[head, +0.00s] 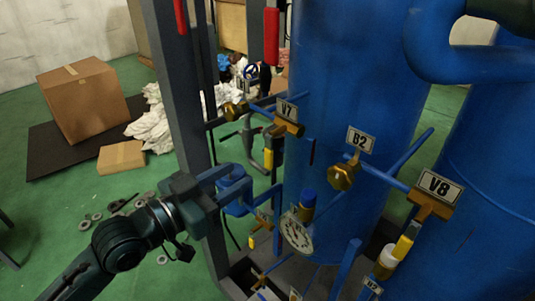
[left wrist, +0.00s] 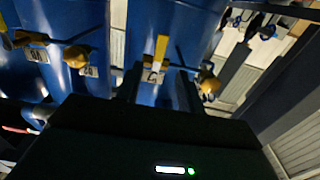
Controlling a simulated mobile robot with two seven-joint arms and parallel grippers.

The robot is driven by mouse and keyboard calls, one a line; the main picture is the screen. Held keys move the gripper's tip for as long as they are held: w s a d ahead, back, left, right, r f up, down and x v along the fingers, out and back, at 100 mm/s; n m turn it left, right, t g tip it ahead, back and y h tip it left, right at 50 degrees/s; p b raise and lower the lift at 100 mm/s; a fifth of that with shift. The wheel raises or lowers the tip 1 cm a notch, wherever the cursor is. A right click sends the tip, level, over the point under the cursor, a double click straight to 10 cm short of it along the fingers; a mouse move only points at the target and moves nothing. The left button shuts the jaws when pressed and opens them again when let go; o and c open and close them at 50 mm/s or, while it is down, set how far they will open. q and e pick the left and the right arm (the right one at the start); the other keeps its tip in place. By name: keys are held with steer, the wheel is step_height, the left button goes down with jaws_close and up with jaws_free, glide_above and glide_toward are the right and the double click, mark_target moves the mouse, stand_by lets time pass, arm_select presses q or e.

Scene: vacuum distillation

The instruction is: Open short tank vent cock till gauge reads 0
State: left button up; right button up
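My left gripper (head: 238,184) reaches in from the left, in front of the blue tank's left side. Its two fingers are apart and nothing is between them in the head view. In the left wrist view, between the fingers (left wrist: 160,92), a brass cock with a yellow handle (left wrist: 161,47) lies beyond, apart from them. A brass valve with a yellow handle (head: 268,158) hangs below the V7 tag (head: 287,110). A round gauge (head: 297,232) faces up low on the tank (head: 335,130); its reading is too small to tell. I cannot tell which cock is the short tank's vent.
Brass valves stand at the B2 tag (head: 360,141) and V8 tag (head: 440,187), the latter with a yellow handle (head: 403,247). A grey frame post (head: 180,90) rises close to my left arm. Cardboard boxes (head: 84,98) and loose rings lie on the green floor.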

mark_target(267, 158)
arm_select(q)
steer(key=p+x, duration=0.1)
steer(key=x, duration=0.8)
steer(key=shift+w+d, duration=0.1)
steer(key=shift+d, duration=0.05)
steer(key=shift+c, duration=0.2)
jaws_close()
steer(key=shift+f, duration=0.1)
